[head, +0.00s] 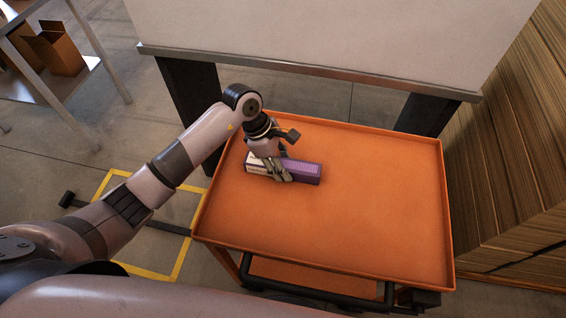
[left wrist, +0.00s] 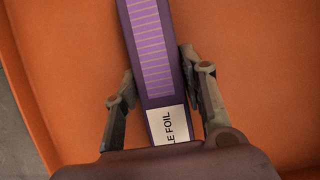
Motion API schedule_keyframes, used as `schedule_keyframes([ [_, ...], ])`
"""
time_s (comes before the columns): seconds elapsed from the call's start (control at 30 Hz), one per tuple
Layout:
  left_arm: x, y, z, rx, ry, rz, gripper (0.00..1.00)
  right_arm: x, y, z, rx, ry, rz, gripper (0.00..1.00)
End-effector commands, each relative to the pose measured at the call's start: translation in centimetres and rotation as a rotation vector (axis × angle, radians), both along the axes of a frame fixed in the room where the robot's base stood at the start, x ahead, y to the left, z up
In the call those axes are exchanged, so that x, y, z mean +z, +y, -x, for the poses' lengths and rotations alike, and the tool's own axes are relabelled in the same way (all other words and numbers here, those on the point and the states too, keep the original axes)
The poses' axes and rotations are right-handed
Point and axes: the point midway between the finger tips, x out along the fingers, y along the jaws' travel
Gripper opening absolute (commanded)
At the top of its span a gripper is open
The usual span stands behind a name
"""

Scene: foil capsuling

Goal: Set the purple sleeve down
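The purple sleeve (head: 305,172) is a long box with a white label end, and it lies flat on the orange cart top (head: 370,200), towards its left side. In the left wrist view the sleeve (left wrist: 152,45) runs up the picture, with striped purple on top and a white label reading "E FOIL". My left gripper (head: 280,176) is above the sleeve with its fingers down on either side of it. In the left wrist view a gap shows between the left finger and the sleeve; the right finger is close to its edge. My right gripper is out of view.
The cart top has a raised rim, and its middle and right are clear. A white panel (head: 330,35) on dark legs stands behind the cart. Stacked brown sheets (head: 520,150) stand at the right. A cardboard box (head: 55,50) is on a shelf at the upper left.

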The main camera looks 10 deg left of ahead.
Motion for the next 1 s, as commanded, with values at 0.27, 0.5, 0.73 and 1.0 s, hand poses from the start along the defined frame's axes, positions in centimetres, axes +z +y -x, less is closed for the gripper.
schedule_keyframes([
  [0.27, 0.0, 0.0, 0.0, 0.0, 0.0, 0.0, 0.56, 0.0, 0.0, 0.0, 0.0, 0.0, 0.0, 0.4],
  [0.5, 0.1, 0.0, 0.0, 0.0, 0.0, 0.0, 0.56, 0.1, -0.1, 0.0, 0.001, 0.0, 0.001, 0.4],
  [0.73, 2.2, 0.9, -0.1, 0.0, -0.004, -0.001, 0.56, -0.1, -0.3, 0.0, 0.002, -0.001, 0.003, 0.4],
  [1.0, 7.6, 3.2, -0.1, 0.001, -0.005, -0.002, 0.56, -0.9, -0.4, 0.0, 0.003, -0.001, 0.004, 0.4],
])
